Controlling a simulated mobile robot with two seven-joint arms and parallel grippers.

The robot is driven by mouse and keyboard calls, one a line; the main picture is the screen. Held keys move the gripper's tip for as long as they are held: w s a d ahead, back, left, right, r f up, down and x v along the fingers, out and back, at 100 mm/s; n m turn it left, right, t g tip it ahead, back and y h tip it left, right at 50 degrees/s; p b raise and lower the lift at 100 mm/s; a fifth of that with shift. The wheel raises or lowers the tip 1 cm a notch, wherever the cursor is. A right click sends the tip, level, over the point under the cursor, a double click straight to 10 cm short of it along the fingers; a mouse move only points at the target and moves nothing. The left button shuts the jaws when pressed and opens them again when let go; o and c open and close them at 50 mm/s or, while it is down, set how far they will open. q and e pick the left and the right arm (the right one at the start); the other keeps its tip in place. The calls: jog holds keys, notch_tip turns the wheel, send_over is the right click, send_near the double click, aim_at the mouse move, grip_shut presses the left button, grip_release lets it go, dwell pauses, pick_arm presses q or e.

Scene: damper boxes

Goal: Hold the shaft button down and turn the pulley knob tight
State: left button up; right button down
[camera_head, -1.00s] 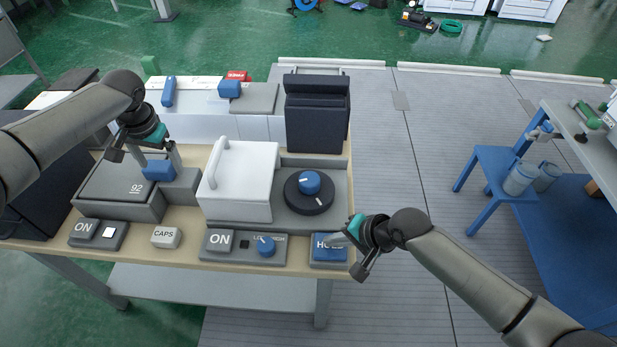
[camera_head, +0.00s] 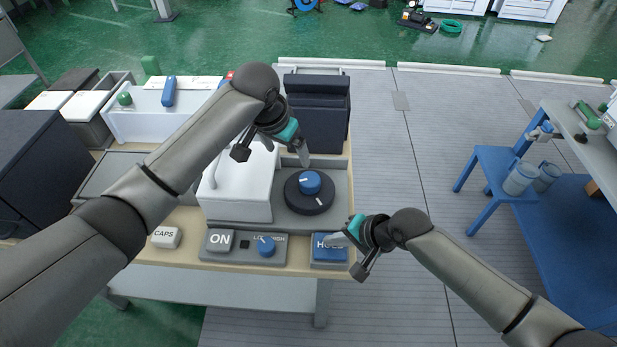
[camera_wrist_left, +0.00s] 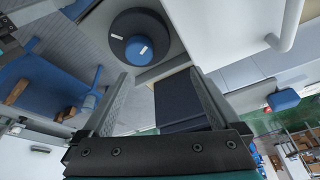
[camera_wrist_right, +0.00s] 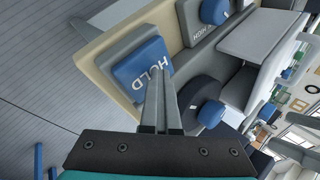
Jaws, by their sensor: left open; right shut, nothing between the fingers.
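The blue pulley knob (camera_head: 309,182) sits on a black round disc (camera_head: 308,199) in a grey housing, right of a white box. The knob also shows in the left wrist view (camera_wrist_left: 137,47). My left gripper (camera_head: 304,155) is open and empty, above and just behind the knob, not touching it. The blue HOLD button (camera_head: 325,250) is at the table's front right corner and shows in the right wrist view (camera_wrist_right: 140,68). My right gripper (camera_head: 335,240) is shut with its fingertips at the HOLD button's face. I cannot tell how far the button is pressed.
A white box with a handle (camera_head: 240,190) stands left of the knob, and a dark block (camera_head: 318,115) behind it. A panel with an ON key and a small blue knob (camera_head: 266,246) lies left of HOLD. A blue bench (camera_head: 500,165) stands at right, apart from the table.

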aim_at(309, 180)
pick_arm(q)
jog(key=shift+w+d+f, duration=0.2)
jog(key=shift+d+f, duration=0.55)
jog(key=shift+f, duration=0.95)
jog(key=shift+w+d+f, duration=0.25)
jog(key=shift+d+f, duration=0.55)
jog(key=shift+f, duration=0.9)
jog(key=shift+w+d+f, duration=0.2)
jog(key=shift+d+f, duration=0.55)
jog(key=shift+f, duration=0.95)
jog(key=c, duration=1.4)
